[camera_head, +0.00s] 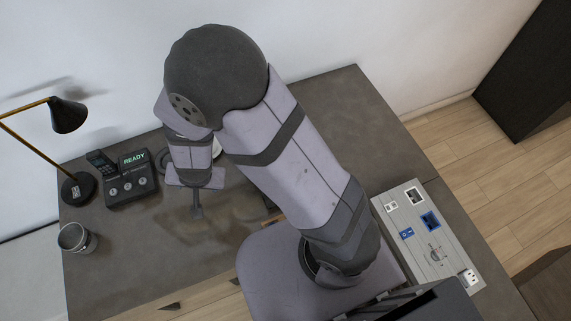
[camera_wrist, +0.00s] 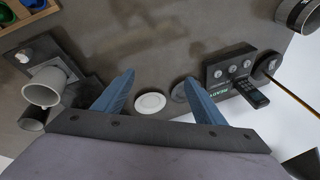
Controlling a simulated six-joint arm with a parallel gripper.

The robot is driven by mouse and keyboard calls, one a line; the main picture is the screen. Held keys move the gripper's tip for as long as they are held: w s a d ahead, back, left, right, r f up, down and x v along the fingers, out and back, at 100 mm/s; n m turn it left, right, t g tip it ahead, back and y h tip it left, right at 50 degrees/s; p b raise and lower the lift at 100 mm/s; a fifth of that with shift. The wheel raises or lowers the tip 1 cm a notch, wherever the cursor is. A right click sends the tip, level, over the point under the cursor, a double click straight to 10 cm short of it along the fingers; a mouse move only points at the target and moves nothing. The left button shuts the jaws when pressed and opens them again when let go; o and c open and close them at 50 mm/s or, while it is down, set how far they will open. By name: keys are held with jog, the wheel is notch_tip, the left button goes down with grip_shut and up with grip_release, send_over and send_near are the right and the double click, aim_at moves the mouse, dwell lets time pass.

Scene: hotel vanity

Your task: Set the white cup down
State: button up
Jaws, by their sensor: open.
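The white cup (camera_wrist: 44,92) shows at the left of the wrist view, by a dark square-based item (camera_wrist: 62,68); I cannot tell exactly what it rests on. In the head view my arm hides it. My gripper (camera_wrist: 160,75) is open, with its two blue-grey fingers apart and nothing between them. In the head view my gripper (camera_head: 197,212) points down over the desk. The cup is to the left of the fingers, apart from them. A round white saucer (camera_wrist: 150,103) lies on the desk, seen between the fingers in the wrist view.
A dark device reading READY (camera_head: 131,186), a handset (camera_head: 100,162), a lamp (camera_head: 68,115) and a grey metal tumbler (camera_head: 76,238) stand at the left. A dark cylinder (camera_wrist: 34,118) is near the cup. A wooden tray (camera_wrist: 37,14) holds coloured items. The desk's front middle is bare.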

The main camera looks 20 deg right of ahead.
jog(key=s+d+r+n+g, duration=0.1)
jog(key=s+d+r, duration=0.2)
jog(key=d, duration=0.4)
jog(key=s+d+r+n+g+h, duration=0.1)
jog(key=s+d+r+n, duration=0.1)
jog(key=d, duration=0.5)
jog(key=s+d+r+n+g, duration=0.1)
jog(key=s+d+r, duration=0.3)
jog(key=d+r, duration=0.2)
jog(key=shift+s+d+n+g+h, duration=0.4)
jog(key=shift+d, duration=0.35)
jog(key=shift+r, duration=0.1)
